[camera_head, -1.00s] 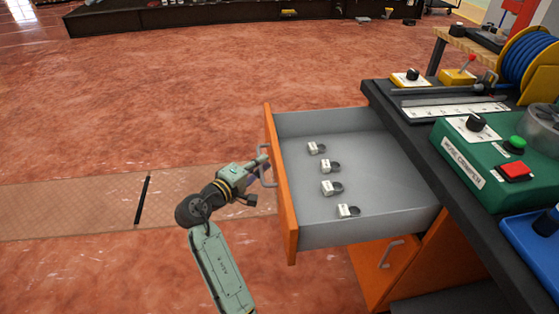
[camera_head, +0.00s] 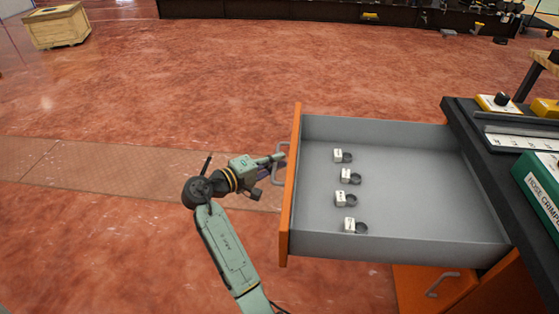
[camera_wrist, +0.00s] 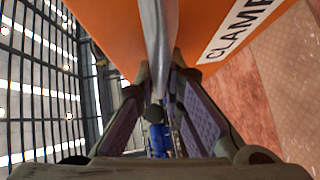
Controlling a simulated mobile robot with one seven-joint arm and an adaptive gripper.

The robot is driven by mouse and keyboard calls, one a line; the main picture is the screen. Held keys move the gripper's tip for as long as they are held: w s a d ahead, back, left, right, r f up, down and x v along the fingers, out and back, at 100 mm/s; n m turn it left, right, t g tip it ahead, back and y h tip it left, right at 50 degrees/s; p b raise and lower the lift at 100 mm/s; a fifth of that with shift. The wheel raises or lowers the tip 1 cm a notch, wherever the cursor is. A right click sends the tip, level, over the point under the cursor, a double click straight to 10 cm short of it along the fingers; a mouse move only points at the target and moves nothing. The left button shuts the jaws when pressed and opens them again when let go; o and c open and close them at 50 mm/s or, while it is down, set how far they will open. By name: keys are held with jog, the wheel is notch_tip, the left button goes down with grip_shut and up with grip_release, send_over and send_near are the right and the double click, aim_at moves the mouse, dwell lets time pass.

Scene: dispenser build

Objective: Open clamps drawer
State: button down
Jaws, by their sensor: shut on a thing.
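The clamps drawer (camera_head: 415,240) is pulled far out from the bench, with an orange front and a grey inside. Several small clamps, among them one (camera_head: 347,199) near the middle of the row, lie in a row near its front. My gripper (camera_head: 278,162) is at the outer side of the orange front, shut on the drawer's metal handle (camera_head: 280,178). In the wrist view the handle bar (camera_wrist: 158,45) runs between the two fingers. The orange front (camera_wrist: 110,35) there carries a white label (camera_wrist: 240,25) that reads "CLAM", its end cut off.
The dark workbench (camera_head: 475,150) stands at the right, with a green hose crimper (camera_head: 543,185) on it. A second orange drawer (camera_head: 415,285) with a handle sits below, shut. A wooden crate (camera_head: 56,27) stands far left. The red floor left of the drawer is clear.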

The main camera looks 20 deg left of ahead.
jog(key=c, duration=1.7)
grip_release()
jog(key=shift+s, duration=0.1)
jog(key=v, duration=1.2)
